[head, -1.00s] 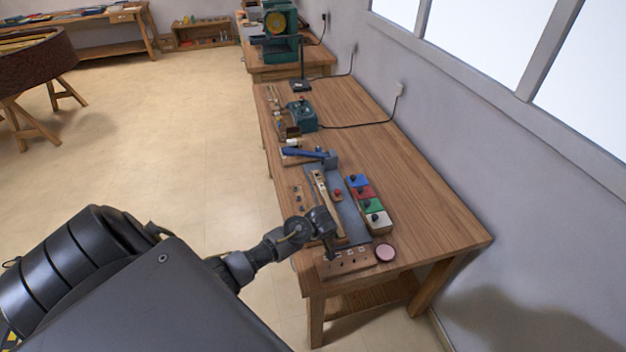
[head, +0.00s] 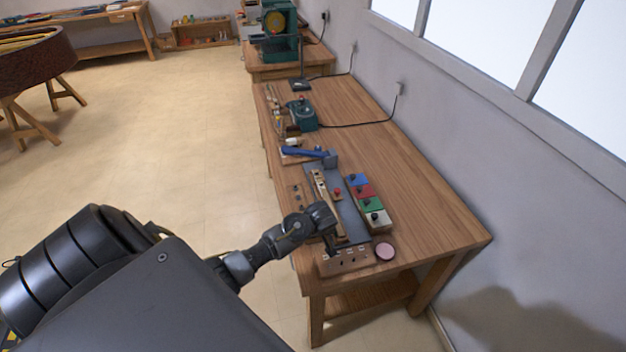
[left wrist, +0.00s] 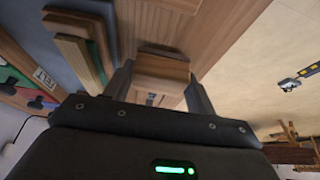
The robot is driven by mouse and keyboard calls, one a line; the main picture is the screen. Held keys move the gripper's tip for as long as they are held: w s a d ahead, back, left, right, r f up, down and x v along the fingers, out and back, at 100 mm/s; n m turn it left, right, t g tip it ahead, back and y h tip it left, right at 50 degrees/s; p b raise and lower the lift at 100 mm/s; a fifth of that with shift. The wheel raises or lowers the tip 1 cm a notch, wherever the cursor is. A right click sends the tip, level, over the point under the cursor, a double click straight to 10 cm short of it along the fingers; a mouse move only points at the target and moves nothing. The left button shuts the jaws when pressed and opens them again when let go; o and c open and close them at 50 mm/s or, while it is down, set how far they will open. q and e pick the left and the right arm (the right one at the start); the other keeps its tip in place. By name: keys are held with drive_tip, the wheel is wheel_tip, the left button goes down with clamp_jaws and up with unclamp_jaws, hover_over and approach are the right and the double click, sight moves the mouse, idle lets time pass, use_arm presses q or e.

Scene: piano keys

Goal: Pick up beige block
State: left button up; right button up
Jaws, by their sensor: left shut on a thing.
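My left gripper (head: 333,240) is over the near end of the workbench, pointing down. In the left wrist view, its two fingers are closed on the sides of a small light-wood, beige block (left wrist: 161,68). In the head view the block is hidden or too small to make out at the fingertips. A brown wooden holder with several dark holes (head: 346,262) lies on the bench just below the gripper. My right gripper is not in view.
A grey mat (head: 350,215) holds a long wooden piece (head: 321,188). Red, blue, green and white boxes (head: 371,204) stand right of it. A pink round dish (head: 385,251) is near the front. A blue tool (head: 305,152) lies farther back. The bench's right side is clear.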

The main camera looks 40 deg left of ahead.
use_arm(q)
drive_tip(key=s+d+r+b, duration=0.3)
drive_tip(key=s+r, duration=0.8)
drive_tip(key=s, duration=0.2)
drive_tip(key=shift+s+d+r, duration=0.25)
drive_tip(key=shift+s+r, duration=0.05)
drive_tip(key=shift+r, duration=0.05)
drive_tip(key=o, duration=0.3)
drive_tip(key=c, duration=0.4)
drive_tip(key=shift+o, duration=0.2)
drive_tip(key=shift+w+d, duration=0.1)
idle(0.3)
